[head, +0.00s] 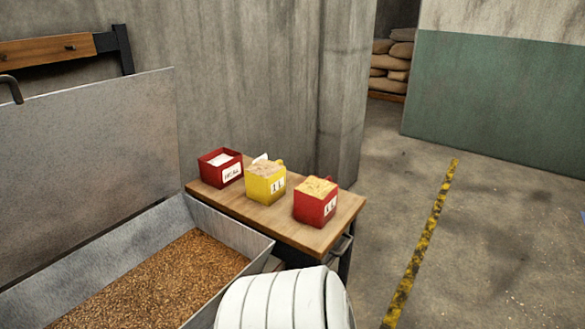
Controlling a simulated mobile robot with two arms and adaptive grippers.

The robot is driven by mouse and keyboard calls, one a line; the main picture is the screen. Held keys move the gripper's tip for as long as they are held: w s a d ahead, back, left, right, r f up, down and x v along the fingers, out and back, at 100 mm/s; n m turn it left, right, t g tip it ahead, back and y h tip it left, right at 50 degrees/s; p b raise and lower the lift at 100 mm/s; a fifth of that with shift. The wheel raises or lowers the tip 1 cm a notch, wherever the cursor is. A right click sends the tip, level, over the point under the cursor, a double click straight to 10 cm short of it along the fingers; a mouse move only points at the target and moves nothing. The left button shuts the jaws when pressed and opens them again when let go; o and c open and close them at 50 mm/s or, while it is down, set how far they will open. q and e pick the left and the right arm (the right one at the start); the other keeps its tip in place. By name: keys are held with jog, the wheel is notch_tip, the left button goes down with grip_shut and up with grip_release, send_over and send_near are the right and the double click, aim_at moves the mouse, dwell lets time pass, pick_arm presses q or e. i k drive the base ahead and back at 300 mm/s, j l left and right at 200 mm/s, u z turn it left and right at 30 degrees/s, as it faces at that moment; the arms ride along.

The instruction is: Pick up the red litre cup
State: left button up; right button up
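A red cup (316,204) with a white label stands upright on a small wooden table (232,206), near its right end. The label is too small to read surely. It looks filled to the top with something tan. A yellow cup (265,185) with a similar label and tan contents stands to its left, apart from it. Neither of my grippers is in view.
A red open box (221,168) with white contents and a label stands at the table's left end. A metal bin (236,233) of grain, its lid raised, is left of the table. The floor (480,240) at right, with a yellow-black stripe (423,243), is clear.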

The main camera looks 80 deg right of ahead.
aim_at(316, 199)
jog(key=z, duration=2.9)
